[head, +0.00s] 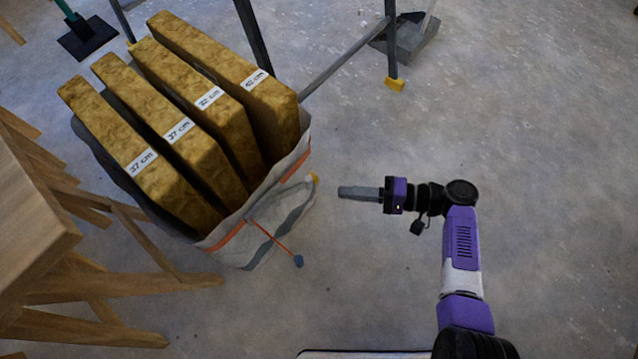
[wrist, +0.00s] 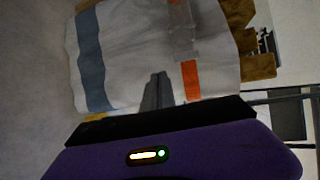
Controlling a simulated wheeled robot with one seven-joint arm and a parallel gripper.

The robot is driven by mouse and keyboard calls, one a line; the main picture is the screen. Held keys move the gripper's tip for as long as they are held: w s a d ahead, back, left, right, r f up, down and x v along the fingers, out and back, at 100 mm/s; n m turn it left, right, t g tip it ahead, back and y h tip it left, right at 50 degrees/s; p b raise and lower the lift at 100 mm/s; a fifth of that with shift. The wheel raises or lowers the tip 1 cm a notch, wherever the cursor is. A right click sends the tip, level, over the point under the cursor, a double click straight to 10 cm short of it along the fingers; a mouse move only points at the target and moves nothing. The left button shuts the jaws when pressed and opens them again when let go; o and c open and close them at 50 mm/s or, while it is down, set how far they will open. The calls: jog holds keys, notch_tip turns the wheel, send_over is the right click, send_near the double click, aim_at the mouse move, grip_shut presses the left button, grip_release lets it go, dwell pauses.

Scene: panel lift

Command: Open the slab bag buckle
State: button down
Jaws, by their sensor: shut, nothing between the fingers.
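The slab bag (head: 258,240) is a pale sack with grey and orange bands, standing open at the left in the head view. It holds several brown slabs (head: 205,105) with cm labels. A small yellow piece (head: 313,178) shows at the bag's right edge. I cannot tell which piece is the buckle. My gripper (head: 342,192) is shut and empty, just right of the bag, pointing at it. In the wrist view the shut fingers (wrist: 158,80) overlap the bag's side (wrist: 135,45); contact is unclear.
Wooden trestles and a tabletop (head: 35,215) stand close at the bag's left. A grey metal frame (head: 345,60) stands behind, with a yellow foot (head: 394,84). A grey dustpan (head: 407,38) lies at the back. The concrete floor at the right is clear.

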jog(key=w+r, duration=0.1)
jog(key=w+d+r+n+g+y+b, duration=0.1)
jog(key=d+r+n+y+b, duration=0.1)
jog(key=shift+w+r+g, duration=0.35)
jog(key=shift+w+g, duration=0.05)
jog(key=b, duration=0.2)
send_near(297, 188)
jog(key=w+a+f, duration=0.1)
jog(key=w+a, duration=0.3)
jog(key=shift+a+r, duration=0.15)
jog(key=shift+a, duration=0.75)
jog(key=shift+s, duration=0.1)
